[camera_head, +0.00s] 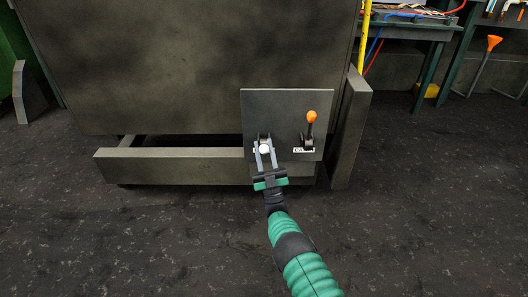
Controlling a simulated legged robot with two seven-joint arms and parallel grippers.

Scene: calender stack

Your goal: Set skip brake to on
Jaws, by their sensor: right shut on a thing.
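A dark grey panel (283,105) stands on the front of the big metal machine. It carries two levers. The left lever has a white knob (264,149), and my right gripper (264,148) is shut on it, with a finger on each side. The right lever has an orange knob (311,117) and points up from a small base with a white label (304,150). The label text is too small to read, and I cannot tell which lever is the skip brake. The left lever's own label is mostly hidden behind my gripper. My left gripper is not in view.
The large dark machine body (190,65) fills the area behind the panel. A low metal beam (170,166) runs left of it, and an upright slab (350,128) stands close on its right. The dark floor (130,240) in front is clear.

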